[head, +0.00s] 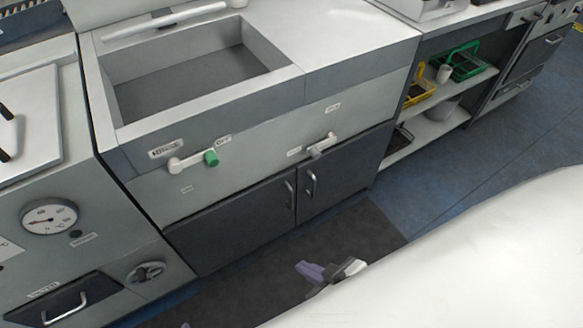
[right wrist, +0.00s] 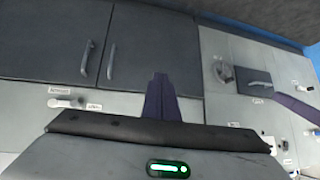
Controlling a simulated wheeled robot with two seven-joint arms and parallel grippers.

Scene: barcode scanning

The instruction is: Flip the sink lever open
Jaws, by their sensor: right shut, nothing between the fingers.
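The sink (head: 190,75) is a grey basin set in a counter. On its front panel is a white lever with a green end (head: 210,158), lying roughly sideways near an OFF label. A second, pale lever (head: 322,146) is further right; it also appears in the right wrist view (right wrist: 65,102). My right gripper (head: 312,270) is shut and empty, low in front of the cupboard doors and apart from both levers. Its purple fingers show in the right wrist view (right wrist: 160,97). A small purple tip (head: 185,325) at the bottom edge may be my left gripper; its jaws are hidden.
Dark cupboard doors (head: 235,222) with handles are below the levers. A unit with a gauge (head: 49,217) and a drawer handle (head: 64,308) stands at left. Shelves with yellow (head: 418,88) and green (head: 462,65) baskets are at right. The floor mat (head: 365,232) is clear.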

